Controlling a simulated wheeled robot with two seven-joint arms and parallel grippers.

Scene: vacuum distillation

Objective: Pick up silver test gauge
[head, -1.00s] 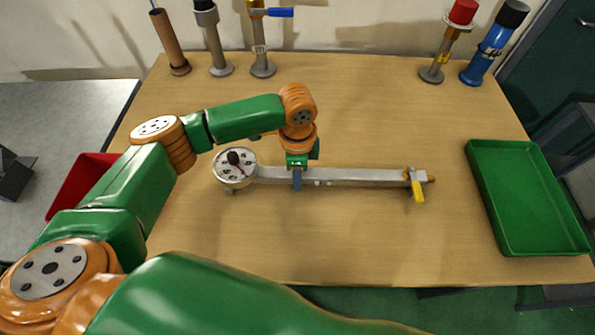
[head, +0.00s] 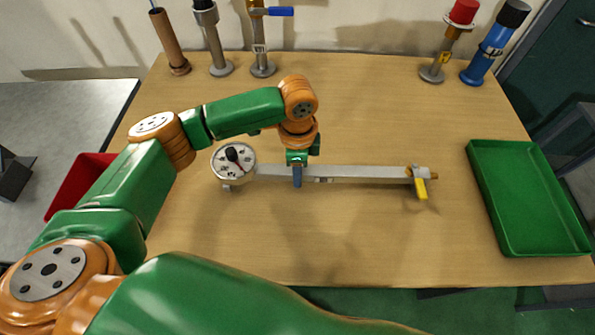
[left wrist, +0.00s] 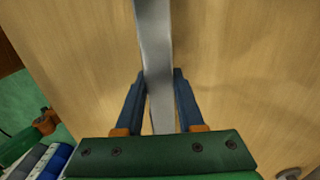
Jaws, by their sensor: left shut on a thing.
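The silver test gauge (head: 355,173) is a long grey bar with a round white dial (head: 233,159) at its left end and a brass fitting with a yellow lever (head: 420,187) at its right end. My left gripper (head: 297,178) is shut on the bar, left of its middle. In the left wrist view the bar (left wrist: 154,45) runs between the two blue fingers (left wrist: 160,88). The gauge appears slightly above the table, with a shadow below it. My right gripper is not in view.
The wooden table (head: 400,245) is clear in front. A green tray (head: 488,215) is at the right and a red bin (head: 80,180) at the left. Several upright fittings, including a blue one (head: 485,58), stand along the back edge.

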